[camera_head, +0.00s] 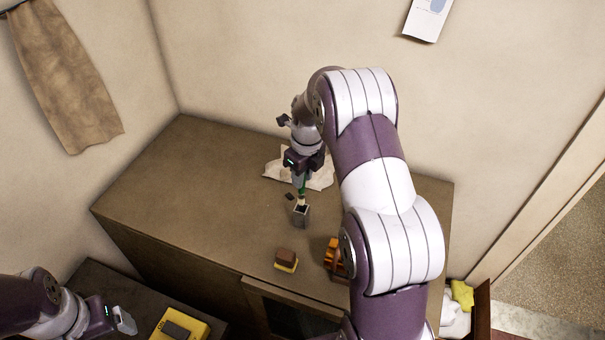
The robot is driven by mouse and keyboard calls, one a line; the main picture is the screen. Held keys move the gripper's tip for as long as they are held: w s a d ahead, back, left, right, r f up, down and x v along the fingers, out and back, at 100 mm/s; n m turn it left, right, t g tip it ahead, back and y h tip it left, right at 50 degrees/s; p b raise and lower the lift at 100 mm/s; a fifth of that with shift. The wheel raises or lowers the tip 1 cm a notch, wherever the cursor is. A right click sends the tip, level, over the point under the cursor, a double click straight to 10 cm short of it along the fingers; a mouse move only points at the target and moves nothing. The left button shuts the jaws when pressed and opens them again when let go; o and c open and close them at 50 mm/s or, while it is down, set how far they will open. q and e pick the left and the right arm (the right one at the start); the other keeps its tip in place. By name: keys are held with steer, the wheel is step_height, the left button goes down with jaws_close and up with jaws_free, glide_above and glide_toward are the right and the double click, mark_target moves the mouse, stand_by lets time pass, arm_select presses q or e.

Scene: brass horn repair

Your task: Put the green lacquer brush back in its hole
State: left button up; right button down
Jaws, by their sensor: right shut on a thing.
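My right gripper (299,178) is over the cabinet top, pointing down, shut on the green lacquer brush (302,189). The brush hangs upright, with its pale lower end just above or at the top of a small grey holder (300,217). The holder has a dark opening in its top. I cannot tell whether the brush tip is inside the opening. My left gripper (125,320) is at the lower left, away from the brush; its jaws are too small to read.
A crumpled pale cloth (320,178) lies behind the holder, and a small dark piece (290,197) lies beside it. A brown and yellow block (286,260) and an orange rack (332,255) stand nearer. A yellow case (190,322) is at the lower left. The cabinet top's left side (190,185) is clear.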

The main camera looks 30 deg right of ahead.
steer(key=shift+f+b, duration=2.4)
steer(key=shift+f, duration=1.85)
steer(key=c, duration=0.8)
jaws_free()
steer(key=shift+r, duration=0.3)
step_height(320, 180, up, 8)
steer(key=b, duration=0.4)
step_height(320, 180, up, 4)
steer(key=p, duration=0.2)
glide_above(303, 197)
steer(key=shift+s+d, duration=0.25)
steer(key=shift+s, duration=0.05)
